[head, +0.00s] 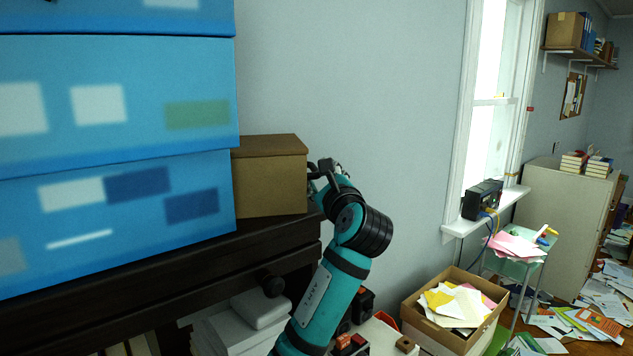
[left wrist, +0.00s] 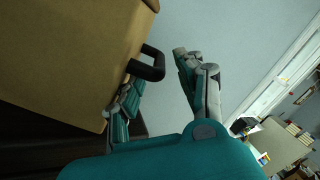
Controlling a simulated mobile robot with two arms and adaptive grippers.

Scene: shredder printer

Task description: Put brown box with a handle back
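The brown box (head: 270,178) sits on the dark wooden furniture top, right beside the blue boxes. It fills the upper left of the left wrist view (left wrist: 70,55), where its black handle (left wrist: 150,65) sticks out from its side. My left gripper (head: 325,174) is at the box's right end. In the left wrist view its fingers (left wrist: 160,90) are spread apart. One finger is close to the box and handle, partly behind the handle, and the other stands clear to the right. The gripper is not closed on the handle. My right gripper is not in view.
Large blue boxes (head: 120,110) are stacked at the left on the dark furniture (head: 130,265). A cardboard box of papers (head: 455,310) stands at the lower right. A window sill holds a dark device (head: 482,200). The wall right of the brown box is bare.

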